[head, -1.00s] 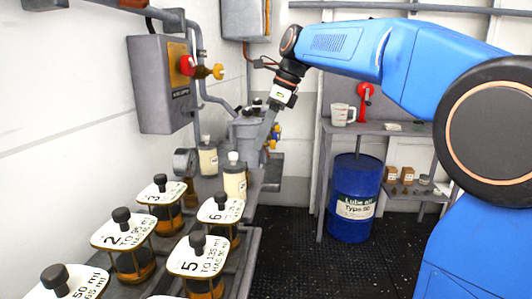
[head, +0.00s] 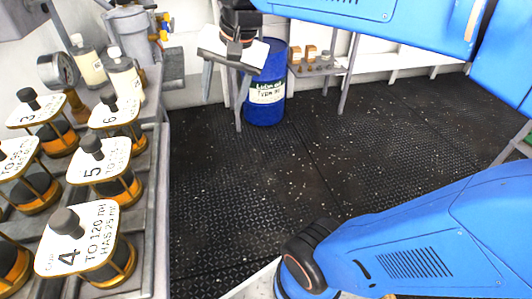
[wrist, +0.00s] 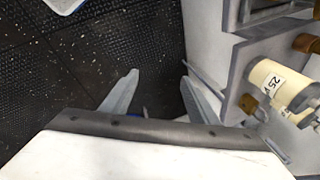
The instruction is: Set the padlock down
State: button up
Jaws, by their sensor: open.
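My gripper (head: 224,84) is high in front of the blue drum, at the upper middle of the head view. In the wrist view my gripper (wrist: 160,98) has its two grey fingers spread apart, with nothing seen held between them. No padlock can be made out for sure. A small brass-coloured block (wrist: 248,103) with a thin grey loop beside it sits right of the fingers, near a cream bottle (wrist: 275,85). I cannot tell whether it is the padlock.
Several numbered jars, including jar 4 (head: 88,240) and jar 5 (head: 105,165), stand on the grey bench at left. A gauge (head: 58,70) and cream bottles stand behind them. The blue drum (head: 265,100) is beside a shelf. The black floor (head: 280,175) is largely clear.

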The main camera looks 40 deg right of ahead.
jog(key=s+d+f+n+t+h, duration=0.1)
jog(key=s+d+f+n, duration=0.3)
jog(key=s+f+n, duration=0.4)
jog(key=s+f, duration=0.3)
jog(key=f, duration=0.1)
jog(key=shift+s+f+n+h, duration=0.2)
jog(key=shift+f+n+h, duration=0.1)
jog(key=shift+f, duration=0.1)
